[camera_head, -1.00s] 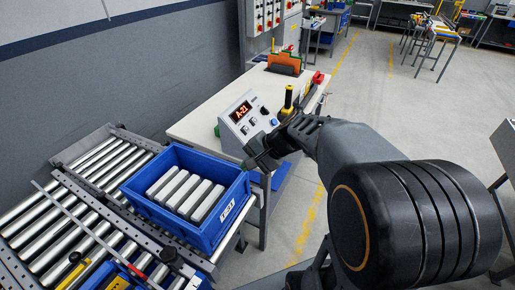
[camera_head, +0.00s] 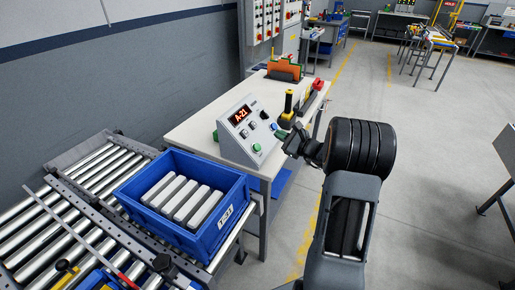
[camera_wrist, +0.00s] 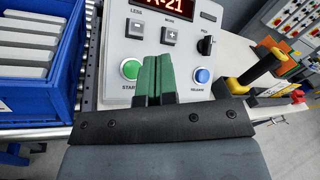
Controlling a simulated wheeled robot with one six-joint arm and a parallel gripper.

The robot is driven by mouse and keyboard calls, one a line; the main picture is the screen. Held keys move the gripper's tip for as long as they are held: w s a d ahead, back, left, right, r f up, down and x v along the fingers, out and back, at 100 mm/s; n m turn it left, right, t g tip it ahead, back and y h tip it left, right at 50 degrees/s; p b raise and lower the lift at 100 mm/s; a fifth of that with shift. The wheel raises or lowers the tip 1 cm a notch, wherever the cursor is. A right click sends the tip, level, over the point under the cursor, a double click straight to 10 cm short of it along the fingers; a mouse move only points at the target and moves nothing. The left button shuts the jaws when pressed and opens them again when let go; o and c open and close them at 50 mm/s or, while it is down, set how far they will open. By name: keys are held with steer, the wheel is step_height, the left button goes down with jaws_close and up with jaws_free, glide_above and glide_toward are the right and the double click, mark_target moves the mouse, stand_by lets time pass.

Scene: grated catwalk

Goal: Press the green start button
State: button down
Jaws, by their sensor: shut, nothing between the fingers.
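The green start button (camera_head: 257,147) is on the sloped front of a grey control box (camera_head: 240,150) with a red "A-21" display. In the wrist view the round green button (camera_wrist: 130,69), labelled START, is at the lower left of the panel. My gripper (camera_head: 281,134) is in front of the box's right side, to the right of the start button. In the wrist view its green fingers (camera_wrist: 153,62) are together and empty, over the panel between the green button and a blue button (camera_wrist: 202,75). I cannot tell whether the fingertips touch the panel.
A yellow-handled tool (camera_head: 288,102) stands right of the box on the white bench (camera_head: 190,130). A blue crate (camera_head: 178,232) of pale bars sits on the roller conveyor (camera_head: 85,225) at left.

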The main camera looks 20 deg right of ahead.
mark_target(256, 144)
steer(key=w+a+f+b, duration=0.4)
steer(key=f, duration=0.2)
steer(key=shift+w+a+f+b, duration=0.15)
steer(key=shift+w+b, duration=0.15)
steer(key=shift+b, duration=0.05)
stand_by(0.5)
steer(key=shift+w+a+f+b, duration=0.35)
steer(key=shift+f+b, duration=0.1)
steer(key=shift+b, duration=0.25)
steer(key=shift+w+a+f+b, duration=0.3)
steer(key=shift+f+b, duration=0.15)
steer(key=shift+b, duration=0.25)
stand_by(2.6)
steer(key=shift+d+r, duration=0.1)
stand_by(0.4)
steer(key=shift+s+d+r+p, duration=0.4)
steer(key=shift+s+d+r, duration=0.2)
steer(key=shift+r, duration=0.2)
steer(key=shift+r, duration=0.1)
steer(key=shift+s+d+r+p, duration=0.45)
steer(key=shift+s+d+r, duration=0.2)
steer(key=shift+r, duration=0.2)
steer(key=shift+s+d+r+p, duration=0.4)
steer(key=shift+s+d+r, duration=0.1)
steer(key=shift+s+r, duration=0.3)
